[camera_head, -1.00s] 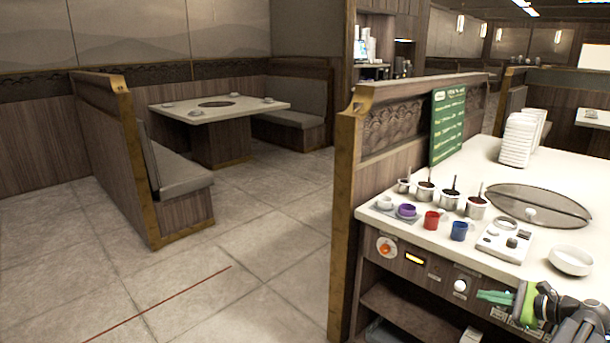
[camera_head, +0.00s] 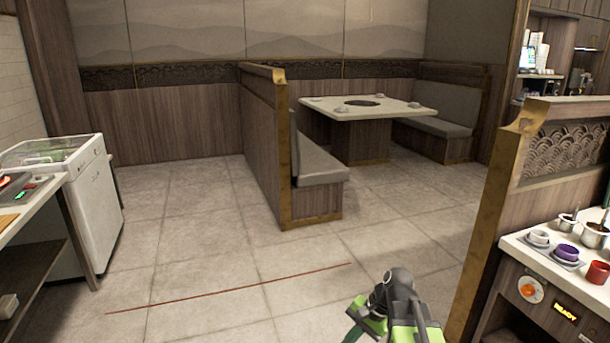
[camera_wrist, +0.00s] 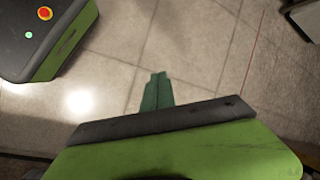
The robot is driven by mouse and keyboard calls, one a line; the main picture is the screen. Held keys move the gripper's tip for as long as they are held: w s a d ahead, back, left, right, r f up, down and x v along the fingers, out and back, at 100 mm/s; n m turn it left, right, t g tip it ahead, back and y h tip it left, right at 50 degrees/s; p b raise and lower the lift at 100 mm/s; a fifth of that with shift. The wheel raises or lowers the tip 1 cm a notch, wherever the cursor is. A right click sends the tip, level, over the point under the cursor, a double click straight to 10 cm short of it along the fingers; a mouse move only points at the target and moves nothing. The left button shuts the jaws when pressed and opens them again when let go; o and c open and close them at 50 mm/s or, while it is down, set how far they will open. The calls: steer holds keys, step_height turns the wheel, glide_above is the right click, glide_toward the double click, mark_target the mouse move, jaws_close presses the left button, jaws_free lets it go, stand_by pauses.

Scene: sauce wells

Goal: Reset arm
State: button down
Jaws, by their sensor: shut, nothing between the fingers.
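My gripper (camera_head: 350,334) is at the bottom of the head view, right of the middle, with green fingers pointing down and left over open floor. In the wrist view its fingers (camera_wrist: 157,92) lie together, shut and empty, with bare tiles beyond their tips. It is apart from the sauce counter (camera_head: 515,238) at the right. The lower part of the gripper is cut off by the head view's edge.
The counter holds a white cup (camera_head: 539,238), a purple cup (camera_head: 567,253), a red cup (camera_head: 597,273) and sauce pots (camera_head: 568,223). A partition (camera_head: 490,215) edges it. A booth bench (camera_head: 315,165) and table (camera_head: 375,108) stand behind; a white cabinet (camera_head: 88,215) stands left. Mid-floor is clear.

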steer(key=s+d+f+n+h, duration=0.3)
steer(key=d+n+h, duration=0.1)
steer(key=n+h, duration=0.25)
step_height(320, 180, up, 24)
steer(key=n+y+p, duration=0.1)
steer(key=p, duration=2.2)
steer(key=shift+s, duration=0.15)
steer(key=shift+s+f, duration=0.1)
